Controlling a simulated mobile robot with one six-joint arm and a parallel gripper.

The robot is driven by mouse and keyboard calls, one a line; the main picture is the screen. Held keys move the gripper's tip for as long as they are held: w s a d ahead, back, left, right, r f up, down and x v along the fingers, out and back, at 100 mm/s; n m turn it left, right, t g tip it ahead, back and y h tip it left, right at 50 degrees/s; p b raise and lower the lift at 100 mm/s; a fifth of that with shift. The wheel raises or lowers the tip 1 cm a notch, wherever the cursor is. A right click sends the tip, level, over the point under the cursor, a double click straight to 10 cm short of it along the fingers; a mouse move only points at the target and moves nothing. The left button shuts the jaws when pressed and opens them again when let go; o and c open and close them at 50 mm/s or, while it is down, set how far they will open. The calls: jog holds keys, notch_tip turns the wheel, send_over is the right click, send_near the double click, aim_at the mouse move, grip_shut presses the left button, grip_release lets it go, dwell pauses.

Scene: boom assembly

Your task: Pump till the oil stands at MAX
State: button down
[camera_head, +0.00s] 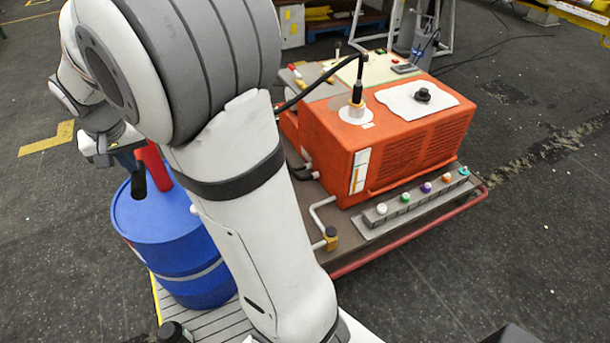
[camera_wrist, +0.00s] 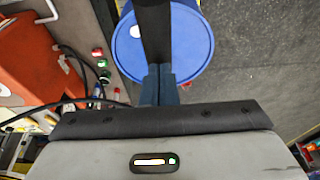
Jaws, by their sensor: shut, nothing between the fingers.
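A blue drum (camera_head: 180,230) stands left of my arm. A red pump body (camera_head: 152,163) rises from its top, beside a black grip-like part (camera_head: 138,183). My gripper (camera_head: 125,160) is at the drum's top, by these parts; its fingers are small here. In the wrist view its blue fingers (camera_wrist: 158,82) are together, with a black bar (camera_wrist: 154,30) just beyond their tips, over the drum lid (camera_wrist: 190,45). I cannot tell whether they touch it. The orange power unit (camera_head: 330,150) carries an upright pale sight gauge (camera_head: 359,171); its oil level is too small to read.
A black hose (camera_head: 315,88) runs from the filler (camera_head: 357,106) on the unit and disappears behind my arm. A strip of coloured caps (camera_head: 410,207) lies along the unit's front. A pipe with a yellow fitting (camera_head: 331,238) stands near my arm. Floor left of the drum is clear.

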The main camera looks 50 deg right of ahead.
jog(key=s+a+f+b+x, duration=0.1)
jog(key=s+b+x, duration=0.1)
jog(key=b+x, duration=0.65)
jog(key=w+p+v, duration=0.2)
jog(key=p+v, duration=0.5)
jog(key=v, duration=0.2)
jog(key=w+d+r+p+v, duration=0.1)
jog(key=w+p+v, duration=0.1)
jog(key=p+v, duration=0.6)
jog(key=shift+d+r, duration=0.35)
jog(key=shift+r, duration=0.25)
jog(key=shift+f, duration=0.1)
jog(key=s+a+f+b+x, duration=0.1)
jog(key=s+b+x, duration=0.1)
jog(key=b+x, duration=0.6)
jog(key=s+a+b+x, duration=0.1)
jog(key=s+b+x, duration=0.1)
jog(key=b+x, duration=0.7)
jog(key=w+p+v, duration=0.2)
jog(key=p+v, duration=0.6)
jog(key=w+d+r+p+v, duration=0.1)
jog(key=w+p+v, duration=0.1)
jog(key=p+v, duration=0.6)
jog(key=shift+s+d+r, duration=0.2)
jog(key=shift+d+r, duration=0.25)
jog(key=shift+r, duration=0.15)
